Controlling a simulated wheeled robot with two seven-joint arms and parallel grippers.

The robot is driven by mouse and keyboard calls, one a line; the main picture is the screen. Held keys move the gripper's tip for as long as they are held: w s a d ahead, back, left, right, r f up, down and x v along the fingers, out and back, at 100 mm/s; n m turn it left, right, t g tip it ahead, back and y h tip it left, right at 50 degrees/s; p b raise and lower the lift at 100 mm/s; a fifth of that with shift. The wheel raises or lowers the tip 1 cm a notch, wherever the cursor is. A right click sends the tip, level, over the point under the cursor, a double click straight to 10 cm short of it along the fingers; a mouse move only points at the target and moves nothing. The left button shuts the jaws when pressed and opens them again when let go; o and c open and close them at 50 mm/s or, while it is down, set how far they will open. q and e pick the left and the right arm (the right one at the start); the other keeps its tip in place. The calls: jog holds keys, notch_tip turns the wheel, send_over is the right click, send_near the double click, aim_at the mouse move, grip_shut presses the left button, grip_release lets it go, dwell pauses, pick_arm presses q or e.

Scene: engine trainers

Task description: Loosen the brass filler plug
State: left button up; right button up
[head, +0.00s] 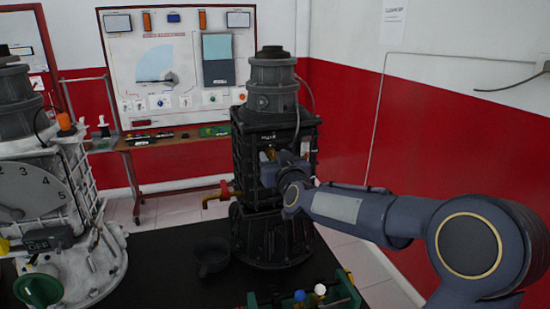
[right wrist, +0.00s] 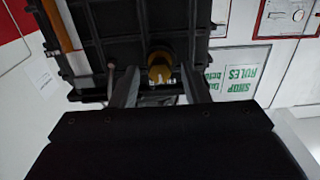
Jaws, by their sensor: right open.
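The brass filler plug (right wrist: 160,66) is a round, yellow-brown knob on the dark ribbed housing of the black engine trainer (head: 272,90). In the right wrist view, my right gripper (right wrist: 160,84) is open, with one finger on each side of the plug. Gaps show between the fingers and the plug; whether the tips reach past it I cannot tell. In the head view, my right gripper (head: 268,163) is at the front of the trainer's middle section, and the wrist hides much of that spot. My left gripper is not in view.
A dark pot (head: 211,257) stands on the black bench top (head: 165,262). A green tray (head: 345,291) with bottles is at the front edge. A white trainer with a dial (head: 30,190) stands at left. A brass pipe with a red valve (head: 222,190) is left of the black trainer.

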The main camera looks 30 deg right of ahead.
grip_shut()
jog(key=shift+n, duration=0.3)
jog(key=n+p, duration=0.1)
jog(key=n, duration=0.1)
jog(key=shift+a+r+n+p, duration=0.1)
jog(key=shift+n+p, duration=0.2)
jog(key=shift+n, duration=0.1)
jog(key=n+p, duration=0.2)
jog(key=n, duration=0.3)
jog(key=n+p, duration=0.1)
jog(key=n, duration=0.6)
jog(key=n+p, duration=0.1)
jog(key=n, duration=0.1)
jog(key=shift+f+n, duration=0.2)
jog(key=shift+n, duration=0.1)
